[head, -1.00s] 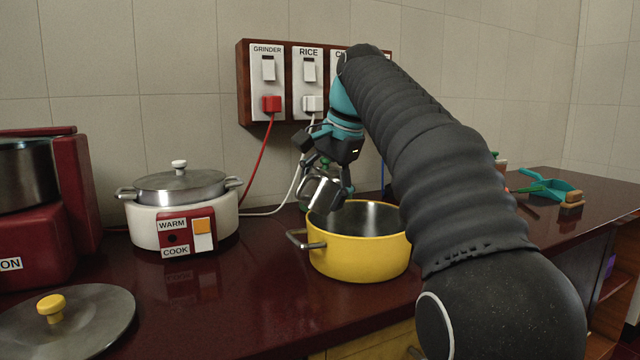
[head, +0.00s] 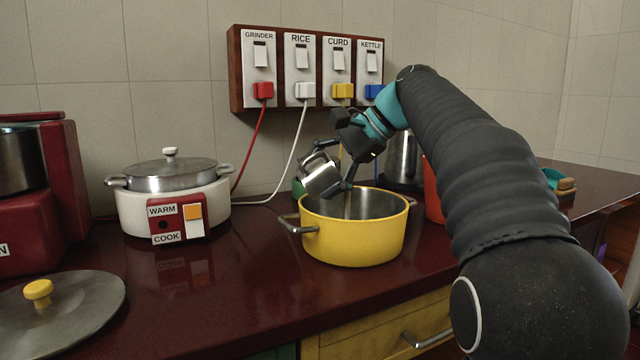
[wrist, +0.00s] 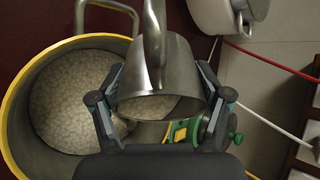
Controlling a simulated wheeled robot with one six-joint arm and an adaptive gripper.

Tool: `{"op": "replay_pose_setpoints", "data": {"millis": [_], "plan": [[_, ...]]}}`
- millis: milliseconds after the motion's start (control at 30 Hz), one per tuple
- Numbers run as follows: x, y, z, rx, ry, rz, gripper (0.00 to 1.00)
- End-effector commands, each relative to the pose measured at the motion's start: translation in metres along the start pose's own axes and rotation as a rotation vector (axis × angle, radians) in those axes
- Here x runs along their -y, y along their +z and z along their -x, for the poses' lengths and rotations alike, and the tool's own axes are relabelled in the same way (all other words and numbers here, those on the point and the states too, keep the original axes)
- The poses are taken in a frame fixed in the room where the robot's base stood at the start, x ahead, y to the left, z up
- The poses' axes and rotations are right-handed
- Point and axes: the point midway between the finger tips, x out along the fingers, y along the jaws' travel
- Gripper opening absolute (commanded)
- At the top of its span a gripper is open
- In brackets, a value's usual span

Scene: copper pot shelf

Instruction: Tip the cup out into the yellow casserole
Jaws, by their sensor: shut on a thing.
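The cup (head: 320,177) is shiny metal with a loop handle. My gripper (head: 337,172) is shut on it and holds it tilted above the left back part of the yellow casserole (head: 352,243). In the wrist view the cup (wrist: 172,62) sits between both fingers of my gripper (wrist: 160,92), its handle toward the top of the picture. Pale grains show inside the casserole (wrist: 20,92) there. Pale grains also show at the cup's mouth, but I cannot tell whether they lie in the cup. The casserole stands upright and uncovered on the counter.
A white cooker (head: 170,205) with a steel lid stands left of the casserole. A loose lid (head: 85,305) with a yellow knob lies at front left. A steel vessel (head: 402,160) and a red container (head: 433,190) stand behind right. Cords hang from the wall switchboard (head: 310,70).

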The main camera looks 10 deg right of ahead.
Motion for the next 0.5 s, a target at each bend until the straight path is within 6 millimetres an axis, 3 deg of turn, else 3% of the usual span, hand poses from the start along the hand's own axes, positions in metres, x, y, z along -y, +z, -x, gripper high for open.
{"op": "replay_pose_setpoints", "data": {"millis": [500], "plan": [[0.0024,-0.0005,0.0068,0.123,-0.128,-0.054,0.38]]}}
